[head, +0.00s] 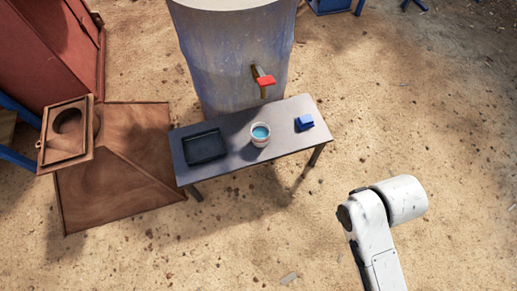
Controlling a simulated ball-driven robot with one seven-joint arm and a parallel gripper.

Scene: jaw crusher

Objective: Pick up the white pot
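The white pot (260,140) stands upright on a small grey table (230,161), near the middle of its top. Its inside looks blue. My white arm shows at the lower right, over the sandy ground and apart from the table. My gripper cannot be made out in this view. Nothing touches the pot from my side.
A black tray (205,146) lies left of the pot and a small blue object (304,122) lies right of it. A big grey barrel (232,60) with a red-handled tap (265,81) stands close behind. Rusty metal plates (120,170) lie left. The ground in front is open.

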